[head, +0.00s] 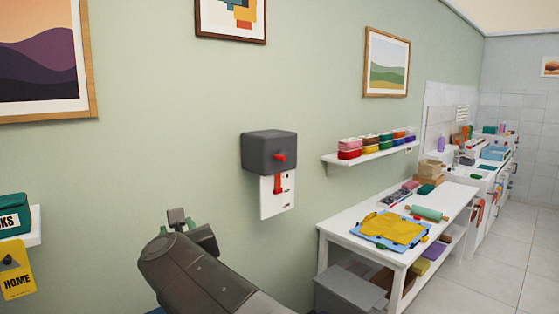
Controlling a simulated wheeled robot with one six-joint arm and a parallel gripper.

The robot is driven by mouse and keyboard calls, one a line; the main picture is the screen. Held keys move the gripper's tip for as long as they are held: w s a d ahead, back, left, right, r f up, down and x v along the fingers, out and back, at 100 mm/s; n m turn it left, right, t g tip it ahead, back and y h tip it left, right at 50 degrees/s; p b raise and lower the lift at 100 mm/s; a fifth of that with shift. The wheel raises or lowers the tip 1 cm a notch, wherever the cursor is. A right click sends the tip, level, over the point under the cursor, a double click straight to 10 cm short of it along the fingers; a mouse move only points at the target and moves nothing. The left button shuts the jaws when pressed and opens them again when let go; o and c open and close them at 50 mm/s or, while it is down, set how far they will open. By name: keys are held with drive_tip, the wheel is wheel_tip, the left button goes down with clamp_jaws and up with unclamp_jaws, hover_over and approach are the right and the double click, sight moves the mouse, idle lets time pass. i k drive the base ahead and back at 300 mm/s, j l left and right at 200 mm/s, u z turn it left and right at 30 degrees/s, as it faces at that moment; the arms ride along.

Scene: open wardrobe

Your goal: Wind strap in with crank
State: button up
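A dark grey box (268,152) is mounted on the green wall near the middle of the head view. A red knob (280,157) sticks out of its front and looks like part of the crank. Below the box hangs a white plate (275,208) with a red strip (278,184) on it; I cannot tell whether this strip is the strap. My gripper (184,222) is at the lower left, apart from the box in the picture, with nothing visible in it. It is seen from behind, so its finger gap does not show clearly.
A white table (335,230) with a yellow cloth (395,228) and a rolling pin (427,213) stands to the right. A wall shelf (340,163) with several colourful tubs is above it. A white ledge (36,226) with a yellow HOME tag (16,268) is at the left edge.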

sight(280, 156)
drive_tip(key=i+l+u, duration=0.1)
drive_tip(key=i+l, duration=0.4)
drive_tip(key=l, duration=0.15)
drive_tip(key=i+l+u, duration=0.15)
drive_tip(key=i+l, duration=0.35)
drive_tip(key=l, duration=0.15)
drive_tip(key=i+l+u, duration=0.15)
drive_tip(key=l, duration=0.2)
drive_tip(key=i+l, duration=0.3)
drive_tip(key=i+l+u, duration=0.15)
drive_tip(key=l, duration=0.3)
